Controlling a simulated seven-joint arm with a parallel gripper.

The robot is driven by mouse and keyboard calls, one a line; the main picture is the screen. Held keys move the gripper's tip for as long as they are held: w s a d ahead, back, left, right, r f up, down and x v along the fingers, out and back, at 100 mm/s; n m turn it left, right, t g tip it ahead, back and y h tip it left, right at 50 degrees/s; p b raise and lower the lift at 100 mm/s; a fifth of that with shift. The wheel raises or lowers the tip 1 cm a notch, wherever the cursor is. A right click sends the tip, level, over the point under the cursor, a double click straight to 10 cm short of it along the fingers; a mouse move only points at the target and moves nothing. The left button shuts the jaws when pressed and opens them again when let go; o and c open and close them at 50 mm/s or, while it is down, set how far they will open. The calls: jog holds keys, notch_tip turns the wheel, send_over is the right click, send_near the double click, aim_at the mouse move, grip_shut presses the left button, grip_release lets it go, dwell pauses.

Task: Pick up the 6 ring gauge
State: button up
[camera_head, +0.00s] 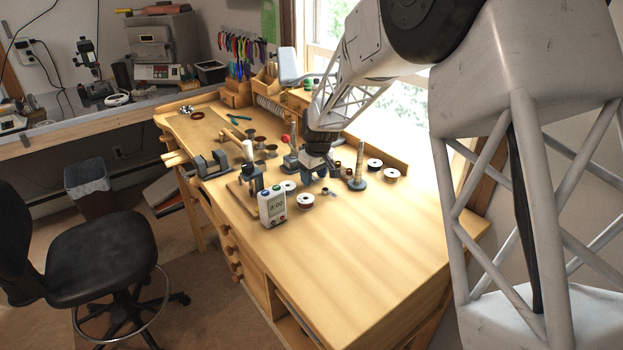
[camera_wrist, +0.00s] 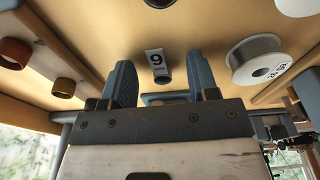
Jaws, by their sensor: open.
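A small dark ring gauge (camera_wrist: 166,80) with a white tag (camera_wrist: 155,62) stands out in the wrist view, between the two blue fingers of my gripper (camera_wrist: 158,78). The tag's large digit looks like a 9 in this view, which would be a 6 turned over; its small print is not legible. The fingers are spread and do not visibly touch the ring. In the head view my gripper (camera_head: 322,175) is low over the bench, and I cannot make out this gauge for certain there.
A white spool (camera_wrist: 258,60) is beside the fingers. The bench (camera_head: 375,250) is clear in front.

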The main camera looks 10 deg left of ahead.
aim_at(314, 178)
jog(key=c, duration=1)
jog(key=shift+r, duration=0.1)
jog(key=shift+r, duration=0.7)
notch_tip(314, 178, up, 2)
jog(key=shift+r, duration=0.1)
jog(key=s+d, duration=0.2)
jog(key=s, duration=0.3)
jog(key=s+d, duration=0.1)
jog(key=s, duration=0.4)
jog(key=s+d+r, duration=0.1)
jog(key=s+d, duration=0.1)
jog(key=s, duration=0.3)
jog(key=shift+d+r, duration=0.1)
jog(key=shift+d, duration=0.2)
